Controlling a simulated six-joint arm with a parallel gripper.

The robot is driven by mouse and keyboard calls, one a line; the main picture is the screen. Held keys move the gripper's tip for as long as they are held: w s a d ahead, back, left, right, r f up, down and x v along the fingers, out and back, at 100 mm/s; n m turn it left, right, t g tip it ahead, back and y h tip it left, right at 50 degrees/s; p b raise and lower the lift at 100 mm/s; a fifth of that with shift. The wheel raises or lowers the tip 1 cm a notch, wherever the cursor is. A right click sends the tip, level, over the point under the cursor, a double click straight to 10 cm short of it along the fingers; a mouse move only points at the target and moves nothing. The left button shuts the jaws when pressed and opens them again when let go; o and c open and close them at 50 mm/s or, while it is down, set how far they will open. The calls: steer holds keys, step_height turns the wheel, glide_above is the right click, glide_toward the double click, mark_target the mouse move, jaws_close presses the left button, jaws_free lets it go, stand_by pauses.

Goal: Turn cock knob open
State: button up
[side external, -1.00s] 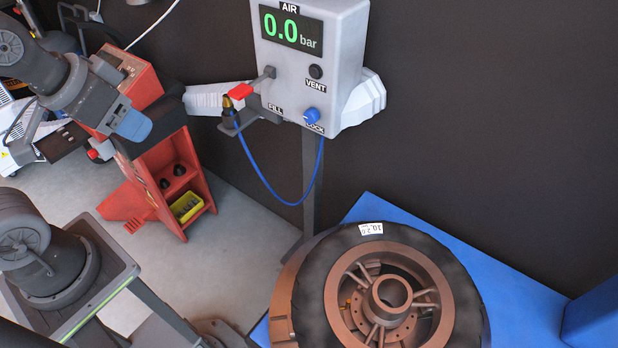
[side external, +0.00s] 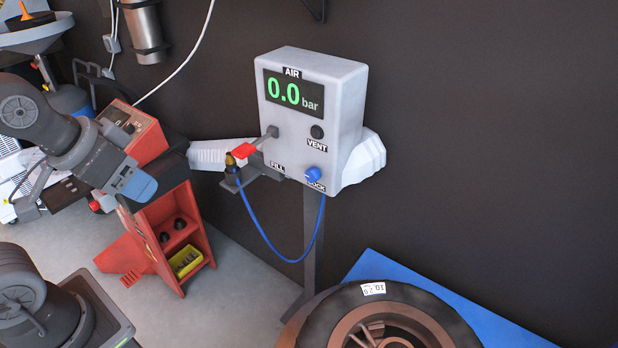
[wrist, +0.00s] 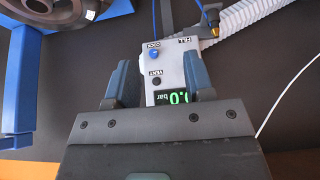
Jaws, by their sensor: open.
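The blue cock knob (side external: 313,174) sits at the lower right of the grey air panel's (side external: 352,115) front, by the COCK label. The panel's display reads 0.0 bar. In the wrist view the knob (wrist: 154,55) shows upside down, in the gap between my fingers as seen from there. My gripper (wrist: 157,62) is open and empty. In the side external view my gripper (side external: 137,186) is left of the panel, well apart from the knob and touching nothing that I can see.
A black VENT button (side external: 317,132) is above the knob. A red-handled lever (side external: 245,150) and a blue hose (side external: 260,230) are at the panel's left. A wheel (side external: 385,300) lies on a blue surface at lower right.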

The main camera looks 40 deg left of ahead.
steer(key=shift+o, duration=1)
steer(key=w+d+f+t, duration=0.1)
steer(key=w+f, duration=0.1)
steer(key=w, duration=0.3)
steer(key=w+d+f+t, duration=0.1)
steer(key=w+t, duration=0.1)
steer(key=w, duration=0.4)
steer(key=shift+w+d+f+h, duration=0.25)
steer(key=shift+d+f+h, duration=0.15)
steer(key=t, duration=0.5)
glide_toward(310, 177)
steer(key=v, duration=0.4)
step_height(310, 177, down, 5)
steer(key=s+t, duration=0.2)
steer(key=t, duration=0.2)
steer(key=shift+y, duration=0.4)
steer(key=w, duration=1.4)
steer(key=shift+w+d, duration=0.15)
steer(key=shift+d, duration=0.25)
steer(key=c, duration=0.9)
